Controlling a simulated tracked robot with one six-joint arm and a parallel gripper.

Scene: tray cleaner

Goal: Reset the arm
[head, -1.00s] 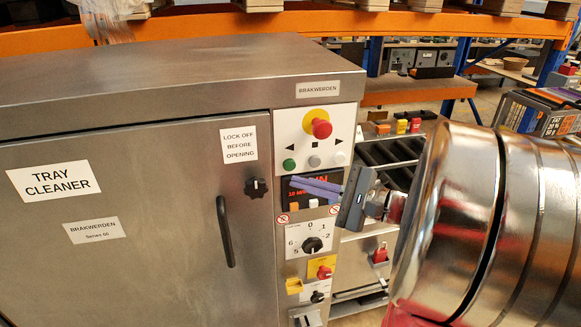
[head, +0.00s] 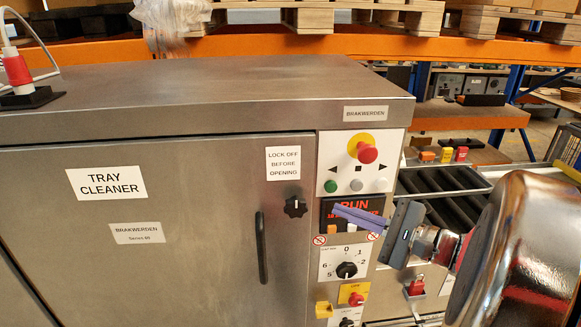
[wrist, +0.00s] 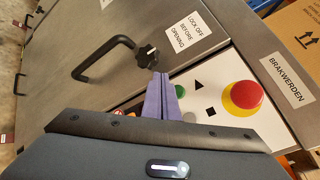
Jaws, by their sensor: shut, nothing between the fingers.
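My gripper (head: 338,208) is shut and empty, its two purple fingers together, pointing left in front of the control panel in the head view. It overlaps the lower part of the black display (head: 345,213), which reads RUN in red. In the wrist view the fingers (wrist: 162,80) lie together below the black knob (wrist: 147,56), near the green button (wrist: 180,91). I cannot tell how far they are from the panel. The tray cleaner's steel door (head: 190,240) is closed, with a black handle (head: 262,247) at its right side.
The red emergency stop (head: 367,152) sits above the buttons. A numbered dial (head: 346,270) and a red knob on yellow (head: 355,299) are below the display. A roller conveyor (head: 445,190) stands to the right. A red-and-white plug (head: 17,70) is on top at the left.

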